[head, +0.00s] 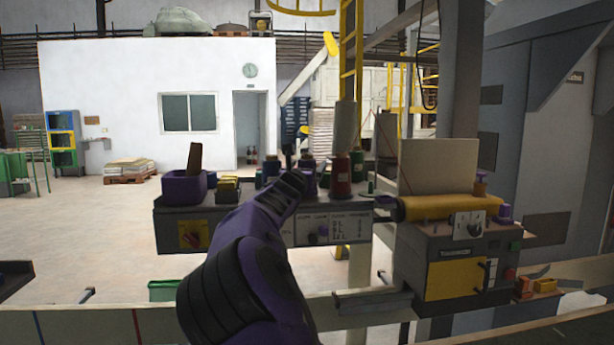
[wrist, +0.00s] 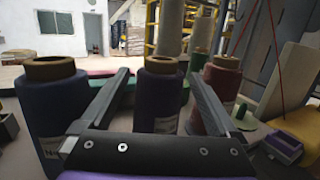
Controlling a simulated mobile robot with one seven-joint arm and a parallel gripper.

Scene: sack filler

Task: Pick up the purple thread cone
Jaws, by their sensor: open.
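The purple thread cone (wrist: 158,98) stands upright in the middle of the wrist view, with a brown top. My gripper (wrist: 159,75) is open, one finger on each side of the cone; I cannot tell whether either touches it. The palm hides the cone's base. In the head view, my purple arm partly covers the purple cone (head: 310,181) on the machine's top, and the fingers of my gripper (head: 290,158) are hard to make out.
A dark blue cone (wrist: 50,103) stands close outside the left finger. A red cone (wrist: 219,92) stands close outside the right finger, partly hidden by it. A purple bin (head: 183,187) and yellow items (head: 228,187) sit at the machine top's left.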

